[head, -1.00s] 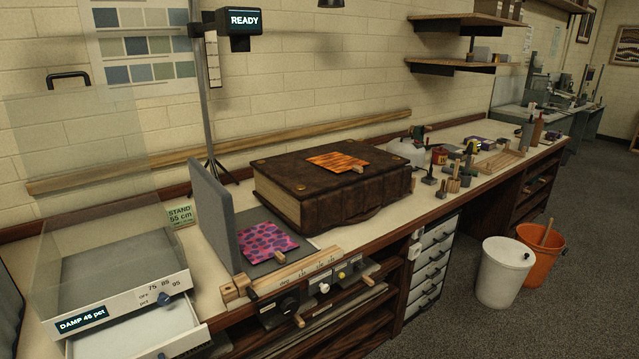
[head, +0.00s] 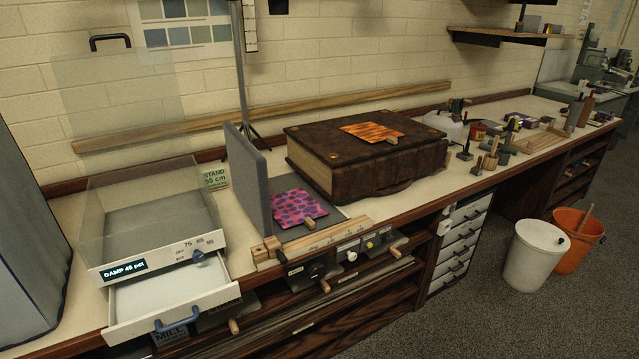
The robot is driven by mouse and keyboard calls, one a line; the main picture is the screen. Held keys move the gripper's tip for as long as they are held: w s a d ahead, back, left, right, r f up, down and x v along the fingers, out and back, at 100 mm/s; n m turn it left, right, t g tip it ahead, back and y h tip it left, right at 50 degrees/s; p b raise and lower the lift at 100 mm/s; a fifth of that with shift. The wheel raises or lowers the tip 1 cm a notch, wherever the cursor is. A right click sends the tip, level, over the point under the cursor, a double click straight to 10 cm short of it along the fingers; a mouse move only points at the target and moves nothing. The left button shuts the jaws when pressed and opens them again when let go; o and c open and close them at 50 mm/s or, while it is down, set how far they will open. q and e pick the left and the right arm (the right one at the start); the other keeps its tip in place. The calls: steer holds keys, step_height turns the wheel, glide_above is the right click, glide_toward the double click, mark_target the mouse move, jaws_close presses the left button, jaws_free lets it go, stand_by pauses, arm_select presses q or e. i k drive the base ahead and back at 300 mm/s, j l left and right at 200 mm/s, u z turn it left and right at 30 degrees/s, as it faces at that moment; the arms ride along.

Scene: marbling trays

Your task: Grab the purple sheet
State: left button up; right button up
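The purple sheet (head: 296,208) is pink with dark purple blotches. It lies flat on a dark grey board (head: 326,224) on the bench, between an upright grey panel (head: 249,182) and a big brown book (head: 362,160). A small wooden piece (head: 310,223) sits at its front edge. Neither of my grippers shows in the head view.
An orange patterned sheet (head: 372,131) lies on the book. At left stands a clear-walled damp box (head: 150,250) with an open white drawer (head: 172,303) jutting out. A wooden ruler bar (head: 325,236) runs along the bench front. White (head: 536,256) and orange (head: 578,242) buckets stand on the floor.

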mark_target(290, 209)
steer(key=i+l+u, duration=0.1)
steer(key=i+l, duration=0.2)
steer(key=i+l+u, duration=0.1)
steer(key=i+l, duration=0.2)
steer(key=i+l+u, duration=0.15)
steer(key=i+l, duration=0.15)
steer(key=l, duration=0.15)
steer(key=i+l+u, duration=0.1)
steer(key=i+l, duration=0.2)
steer(key=i+l+u, duration=0.1)
steer(key=i+l, duration=0.15)
steer(key=l, duration=0.3)
steer(key=i+l+u, duration=0.1)
steer(key=i+l, duration=0.15)
steer(key=l, duration=0.2)
